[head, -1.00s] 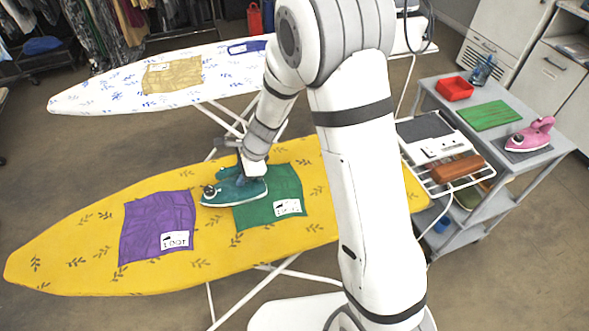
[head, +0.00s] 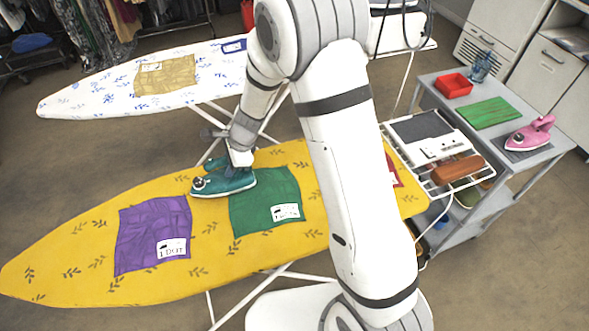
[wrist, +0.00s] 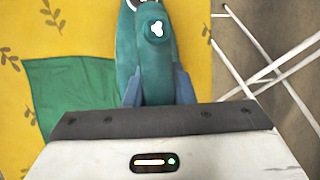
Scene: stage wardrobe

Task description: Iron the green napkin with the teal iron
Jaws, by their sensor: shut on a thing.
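The teal iron (head: 222,184) is on the yellow ironing board at the upper left edge of the green napkin (head: 266,205), its nose pointing left. My gripper (head: 240,172) is shut on the iron's handle. In the wrist view the iron (wrist: 155,60) lies between my gripper's blue-grey fingers (wrist: 157,88), with part of the green napkin (wrist: 75,90) showing to its left. The napkin lies flat with a white label at its lower right. I cannot tell whether the iron's sole touches the cloth or the board.
A purple napkin (head: 150,230) lies left on the yellow board (head: 60,255). A red cloth (head: 393,170) shows partly behind my arm. A white board (head: 90,98) behind holds a tan cloth (head: 165,76). A grey cart at right holds a pink iron (head: 530,133), green mat (head: 489,114) and red tray (head: 453,87).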

